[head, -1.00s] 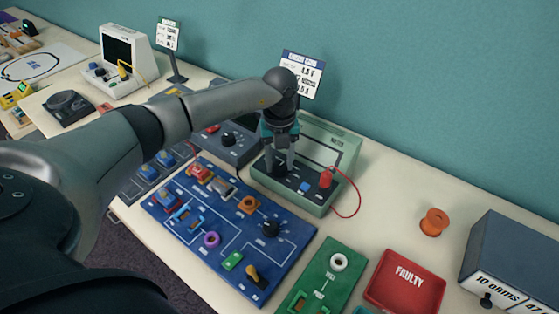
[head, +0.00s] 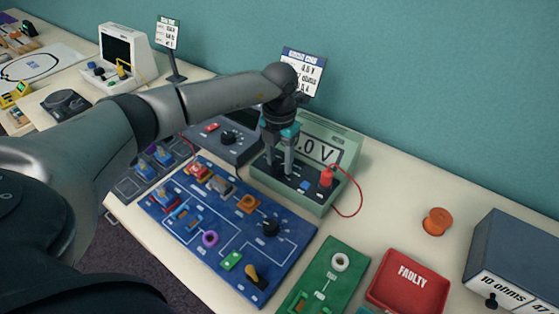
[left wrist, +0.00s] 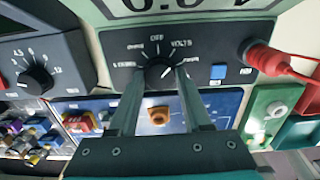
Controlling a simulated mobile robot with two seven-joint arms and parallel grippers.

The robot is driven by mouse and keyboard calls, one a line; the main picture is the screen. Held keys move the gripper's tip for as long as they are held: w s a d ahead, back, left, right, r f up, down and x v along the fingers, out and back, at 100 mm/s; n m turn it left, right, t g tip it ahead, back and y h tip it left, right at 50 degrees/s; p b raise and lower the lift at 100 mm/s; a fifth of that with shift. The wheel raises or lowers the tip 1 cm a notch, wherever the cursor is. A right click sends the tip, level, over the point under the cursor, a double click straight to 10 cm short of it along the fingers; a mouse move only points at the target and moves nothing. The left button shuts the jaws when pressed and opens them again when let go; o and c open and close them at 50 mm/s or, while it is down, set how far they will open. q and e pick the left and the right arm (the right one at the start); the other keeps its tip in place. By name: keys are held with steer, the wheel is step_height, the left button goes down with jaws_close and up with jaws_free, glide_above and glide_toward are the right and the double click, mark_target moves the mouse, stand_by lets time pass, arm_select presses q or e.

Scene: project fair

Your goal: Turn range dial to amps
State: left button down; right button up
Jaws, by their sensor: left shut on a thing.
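The green meter (head: 326,128) stands at the back of the table, with a large display (head: 318,151) on which "0 V" shows past my arm. Its black range dial (left wrist: 160,73) is on the dark front panel. In the left wrist view, labels around the dial include OFF at the top and VOLTS at upper right; the left labels are too small to read surely. The dial's white mark points toward VOLTS. My left gripper (head: 279,170) is shut on the dial, one finger on each side. In the head view the fingers hide the dial.
A red plug (head: 327,177) with a red lead sits at the panel's right, near a blue button (left wrist: 218,72). A grey unit with a knob (head: 229,137) stands close on the left. The blue circuit board (head: 245,212) lies in front.

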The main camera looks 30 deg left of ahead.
mark_target(279, 165)
arm_select(q)
steer(key=m+b, duration=0.1)
steer(key=m, duration=0.4)
steer(key=shift+m, duration=0.4)
stand_by(0.3)
steer(key=shift+c, duration=1.7)
jaws_free()
steer(key=shift+r, duration=0.1)
step_height(279, 165, up, 15)
steer(key=shift+p, duration=0.3)
steer(key=shift+s, duration=0.1)
